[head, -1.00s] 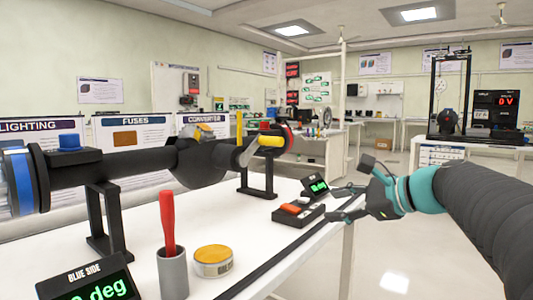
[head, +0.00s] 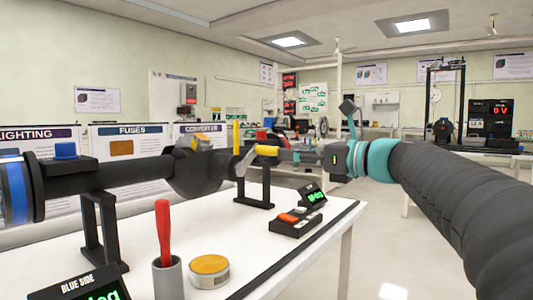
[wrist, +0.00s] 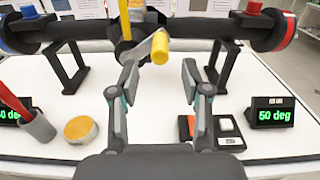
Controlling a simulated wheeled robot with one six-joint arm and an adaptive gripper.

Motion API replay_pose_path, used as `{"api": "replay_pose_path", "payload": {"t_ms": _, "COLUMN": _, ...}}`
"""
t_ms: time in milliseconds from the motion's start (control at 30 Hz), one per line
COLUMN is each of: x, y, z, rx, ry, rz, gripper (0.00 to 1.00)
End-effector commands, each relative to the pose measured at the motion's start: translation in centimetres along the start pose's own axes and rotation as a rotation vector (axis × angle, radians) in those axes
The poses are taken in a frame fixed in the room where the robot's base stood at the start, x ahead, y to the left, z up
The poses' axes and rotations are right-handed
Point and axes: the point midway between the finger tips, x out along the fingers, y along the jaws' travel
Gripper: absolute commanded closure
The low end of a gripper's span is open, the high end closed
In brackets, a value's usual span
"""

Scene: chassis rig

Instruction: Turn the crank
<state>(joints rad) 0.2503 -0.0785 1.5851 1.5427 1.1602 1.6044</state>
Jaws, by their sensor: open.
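The crank is a grey arm (head: 245,160) with a yellow handle (head: 266,151), fixed at the middle of a black horizontal shaft. In the wrist view the yellow handle (wrist: 160,49) points toward me, just above and beyond my fingertips. My gripper (wrist: 160,78) is open and empty, its two fingers spread to either side below the handle. In the head view my gripper (head: 303,156) is level with the handle at its right. The fingers look close to the handle, but contact is not clear.
The shaft (head: 110,169) rests on black stands on a white table (head: 130,225). A yellow upright pointer (wrist: 125,20) stands by the crank. A cup with a red-handled tool (head: 164,225), a round tin (head: 209,271), a switch box (head: 297,221) and angle displays (wrist: 272,114) sit nearer me.

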Motion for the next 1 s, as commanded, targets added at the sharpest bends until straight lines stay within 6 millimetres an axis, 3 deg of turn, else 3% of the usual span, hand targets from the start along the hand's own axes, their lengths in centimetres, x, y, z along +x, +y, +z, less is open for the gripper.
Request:
{"api": "replay_pose_path", "payload": {"t_ms": 200, "x": 4.0, "y": 0.1, "z": -0.1, "rx": -0.001, "ry": 0.0, "rz": 0.004, "gripper": 0.53}}
{"api": "replay_pose_path", "payload": {"t_ms": 400, "x": 6.4, "y": 0.0, "z": 0.0, "rx": -0.001, "ry": 0.0, "rz": 0.002, "gripper": 0.53}}
{"api": "replay_pose_path", "payload": {"t_ms": 833, "x": 7.2, "y": 0.0, "z": 0.0, "rx": -0.001, "ry": 0.0, "rz": -0.001, "gripper": 0.53}}
{"api": "replay_pose_path", "payload": {"t_ms": 1000, "x": 7.2, "y": 0.0, "z": 0.0, "rx": -0.001, "ry": 0.0, "rz": -0.001, "gripper": 0.93}}
